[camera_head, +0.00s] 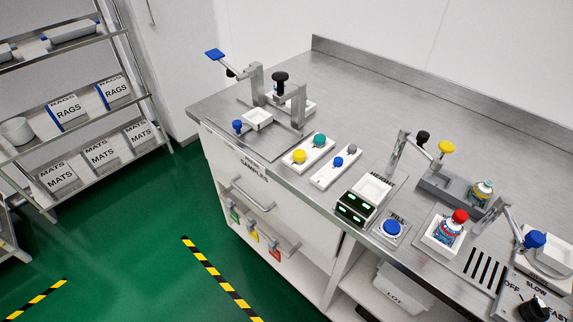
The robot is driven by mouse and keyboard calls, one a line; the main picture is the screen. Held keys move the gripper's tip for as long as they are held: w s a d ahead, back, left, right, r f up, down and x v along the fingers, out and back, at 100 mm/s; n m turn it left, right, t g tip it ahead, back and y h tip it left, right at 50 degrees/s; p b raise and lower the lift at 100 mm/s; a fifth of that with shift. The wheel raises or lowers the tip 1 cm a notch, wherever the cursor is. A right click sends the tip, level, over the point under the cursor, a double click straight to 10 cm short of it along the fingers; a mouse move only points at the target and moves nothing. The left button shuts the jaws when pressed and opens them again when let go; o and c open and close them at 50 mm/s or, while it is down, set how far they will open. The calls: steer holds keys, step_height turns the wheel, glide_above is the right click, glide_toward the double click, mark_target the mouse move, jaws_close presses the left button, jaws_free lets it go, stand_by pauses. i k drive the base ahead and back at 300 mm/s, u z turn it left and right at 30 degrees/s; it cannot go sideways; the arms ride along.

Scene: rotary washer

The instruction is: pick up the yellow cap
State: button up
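A round yellow cap-like piece (300,156) sits at the left end of a white holder (308,150) near the front of the steel counter. A teal round piece (320,140) sits in the same holder, up and to its right. Another yellow round piece, a knob (446,147), tops a metal fixture farther right. My gripper is not in this view.
A second white strip (336,168) with a blue and a grey piece lies beside the holder. A clamp stand (257,82) stands behind left; a red-capped bottle (450,228) and levers crowd the right. The counter's back middle (370,85) is clear.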

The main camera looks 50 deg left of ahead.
mark_target(299, 155)
steer(key=z, duration=0.45)
steer(key=k, duration=0.15)
steer(key=u, duration=0.9)
steer(key=i, duration=0.2)
steer(key=u, duration=1.15)
